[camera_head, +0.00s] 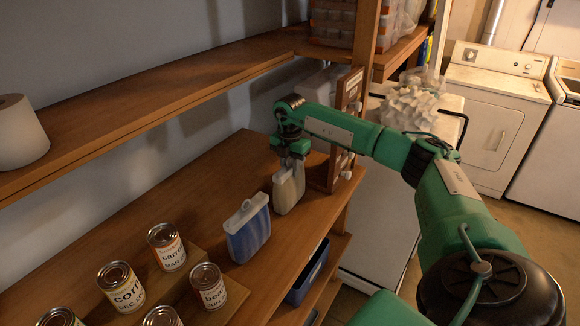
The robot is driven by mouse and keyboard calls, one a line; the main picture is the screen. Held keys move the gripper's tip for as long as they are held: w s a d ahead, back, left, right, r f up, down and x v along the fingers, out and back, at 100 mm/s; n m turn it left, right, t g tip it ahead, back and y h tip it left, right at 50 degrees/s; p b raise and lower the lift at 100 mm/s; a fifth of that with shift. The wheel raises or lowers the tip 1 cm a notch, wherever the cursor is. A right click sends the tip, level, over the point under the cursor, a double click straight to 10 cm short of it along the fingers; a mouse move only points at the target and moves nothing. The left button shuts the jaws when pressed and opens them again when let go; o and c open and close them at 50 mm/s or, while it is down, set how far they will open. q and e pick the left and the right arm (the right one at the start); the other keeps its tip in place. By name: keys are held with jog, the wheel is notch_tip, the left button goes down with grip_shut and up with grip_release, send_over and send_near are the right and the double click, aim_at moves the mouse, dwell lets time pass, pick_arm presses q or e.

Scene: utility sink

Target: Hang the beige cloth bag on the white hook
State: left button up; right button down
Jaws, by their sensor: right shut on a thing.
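My right gripper (292,158) is shut on the top of the beige cloth bag (289,191). The bag hangs upright below the fingers, close above or touching the wooden shelf; I cannot tell which. A wooden board stands upright at the shelf's right end, with a small white hook (346,173) low on its side, to the right of the bag and apart from it. Other pale fittings higher on the board are partly hidden by my arm. My left gripper is not in view.
A blue bag with a pale top (248,232) stands left of the beige bag. Several food cans, one of them the corn can (121,287), stand at the front left. A paper roll (20,133) is on the upper shelf (150,105). A white dryer (484,115) stands at the back right.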

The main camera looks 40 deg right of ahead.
jog(key=c, duration=1.1)
grip_release()
jog(key=shift+f, duration=0.1)
jog(key=shift+f+b, duration=0.15)
jog(key=shift+b, duration=0.2)
jog(key=r+b, duration=0.1)
jog(key=r, duration=0.1)
jog(key=r+b, duration=0.1)
jog(key=r, duration=0.1)
jog(key=shift+w+d+r+b, duration=0.1)
jog(key=shift+d+r+b, duration=0.15)
jog(key=shift+b, duration=0.1)
notch_tip(320, 180, up, 10)
jog(key=shift+f+b, duration=0.2)
jog(key=shift+b, duration=0.4)
